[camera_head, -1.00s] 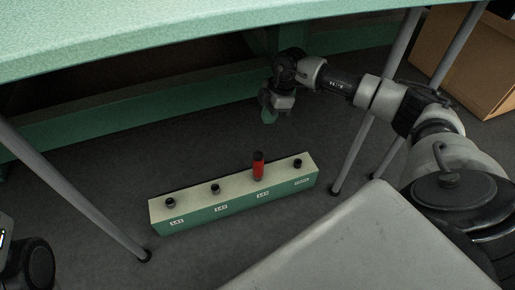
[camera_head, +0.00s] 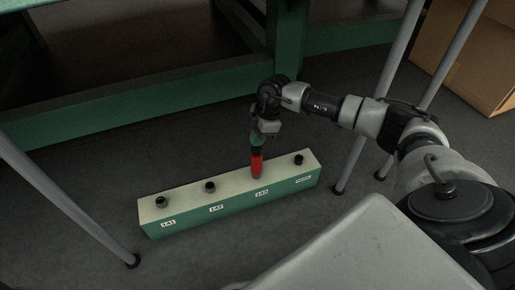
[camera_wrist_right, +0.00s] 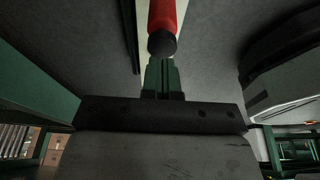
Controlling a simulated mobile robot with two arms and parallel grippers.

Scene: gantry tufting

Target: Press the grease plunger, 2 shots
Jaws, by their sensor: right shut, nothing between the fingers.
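The red grease plunger (camera_head: 257,166) with a black cap stands upright on a long pale-topped green block (camera_head: 232,194), behind the label that reads 143. My right gripper (camera_head: 257,144) is above the plunger, pointing down, its fingers shut and empty. In the right wrist view the shut green fingers (camera_wrist_right: 162,78) line up with the plunger's black cap (camera_wrist_right: 162,44), and its red body (camera_wrist_right: 162,14) runs beyond. I cannot tell whether the fingertips touch the cap. My left gripper is out of view.
Short black fittings (camera_head: 210,187) stand elsewhere on the block. Grey slanted legs stand at the left (camera_head: 66,203) and right (camera_head: 376,105). A green frame beam (camera_head: 130,98) crosses behind, and a cardboard box (camera_head: 468,58) sits at the back right. Dark floor lies around the block.

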